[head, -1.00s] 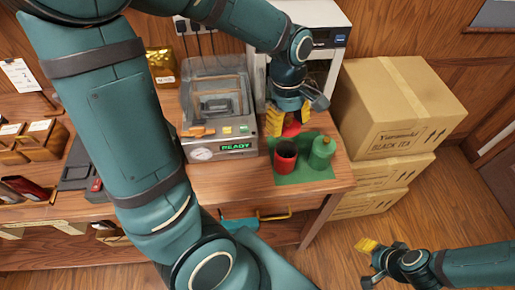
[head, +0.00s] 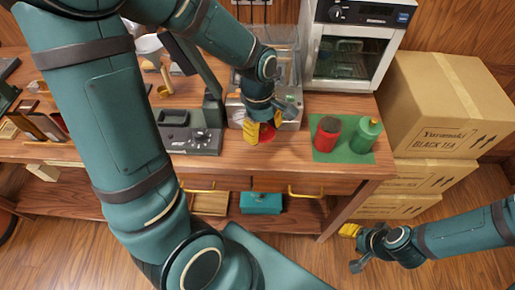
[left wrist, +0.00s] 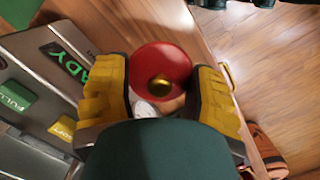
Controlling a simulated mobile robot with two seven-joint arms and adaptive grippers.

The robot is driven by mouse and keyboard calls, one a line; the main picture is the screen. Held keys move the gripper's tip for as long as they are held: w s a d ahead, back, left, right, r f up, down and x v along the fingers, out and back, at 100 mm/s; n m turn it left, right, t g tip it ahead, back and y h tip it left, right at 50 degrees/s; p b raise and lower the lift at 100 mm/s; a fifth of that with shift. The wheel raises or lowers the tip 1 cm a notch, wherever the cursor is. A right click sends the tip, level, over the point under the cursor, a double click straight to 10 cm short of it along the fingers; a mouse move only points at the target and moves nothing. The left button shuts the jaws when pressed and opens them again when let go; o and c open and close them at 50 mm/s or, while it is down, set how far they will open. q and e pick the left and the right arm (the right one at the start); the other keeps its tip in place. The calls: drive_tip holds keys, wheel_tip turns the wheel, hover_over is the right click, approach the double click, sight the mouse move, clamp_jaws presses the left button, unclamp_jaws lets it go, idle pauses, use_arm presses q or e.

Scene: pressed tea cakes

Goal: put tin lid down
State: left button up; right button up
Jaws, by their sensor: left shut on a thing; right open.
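My left gripper (head: 260,132) is shut on a red tin lid (head: 267,134) and holds it in front of the sealing machine, left of the tins. In the left wrist view the lid (left wrist: 174,62) shows as a red disc with a gold knob (left wrist: 159,87), between the yellow fingers (left wrist: 160,95). Whether the lid touches the table is unclear. The red tin (head: 326,140) stands open with a dark inside on the green mat (head: 345,158). A green tin (head: 365,137) with its lid on stands beside it. My right gripper (head: 352,248) is open and empty, low at the right.
The sealing machine (head: 285,75) is right behind my left gripper, partly hidden by my arm. A black scale (head: 190,135) stands to its left. An oven-like appliance (head: 350,50) stands behind the mat. Stacked cartons (head: 440,100) are at the right. Bare tabletop (head: 235,158) shows along the front.

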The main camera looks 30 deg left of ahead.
sight(264, 150)
use_arm(q)
wheel_tip(264, 150, down, 3)
drive_tip(key=shift+w+f+b, duration=0.1)
drive_tip(key=shift+f+b, duration=0.05)
drive_tip(key=shift+b, duration=0.15)
drive_tip(key=shift+f+b, duration=0.45)
drive_tip(key=shift+f, duration=1.4)
drive_tip(key=o, duration=0.6)
drive_tip(key=shift+f, duration=0.15)
drive_tip(key=shift+r, duration=0.2)
drive_tip(key=r+p, duration=0.1)
drive_tip(key=r, duration=0.3)
drive_tip(key=a+r+p, duration=0.1)
drive_tip(key=r, duration=0.3)
drive_tip(key=r+p, duration=0.1)
drive_tip(key=r, duration=0.3)
drive_tip(key=shift+w+a, duration=0.15)
drive_tip(key=shift+a, duration=0.15)
drive_tip(key=shift+f, duration=0.1)
